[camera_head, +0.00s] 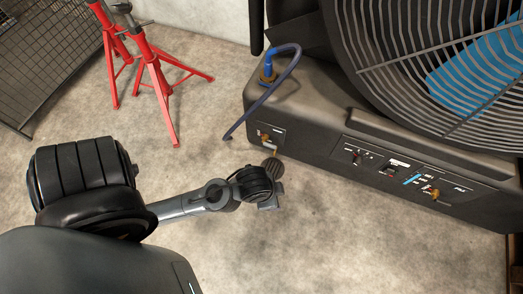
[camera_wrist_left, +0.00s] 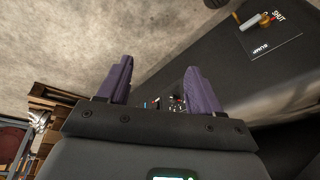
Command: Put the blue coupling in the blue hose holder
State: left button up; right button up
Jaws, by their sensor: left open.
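A dark blue hose (camera_head: 264,94) arches over the left end of a dark machine base, its lower end hanging by the side. A bright blue upright piece (camera_head: 268,62) stands at its other end, by a brass-coloured fitting on top of the base. I cannot tell which part is the blue coupling or the blue hose holder. My left gripper (camera_head: 270,199) is in front of the base, right of and below the hose's lower end. In the left wrist view its two purple fingers (camera_wrist_left: 158,68) are apart with nothing between them. My right gripper is out of view.
The base (camera_head: 330,110) carries a large caged fan (camera_head: 440,50). A brass valve (camera_head: 265,136) sits on its front, also seen in the wrist view near a "SHUT" label (camera_wrist_left: 276,42). Red stands (camera_head: 158,85) and a mesh panel (camera_head: 50,50) are at upper left. Concrete floor is clear in front.

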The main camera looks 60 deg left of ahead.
pick_arm(q)
jog(key=shift+s+a+r+n, duration=0.3)
jog(key=shift+s+a+n, duration=0.25)
jog(key=shift+s+n, duration=0.1)
jog(key=shift+s+a+r+n, duration=0.25)
jog(key=shift+s+a+n, duration=0.3)
jog(key=shift+s, duration=0.05)
notch_tip(320, 180, up, 56)
jog(key=p, duration=5.6)
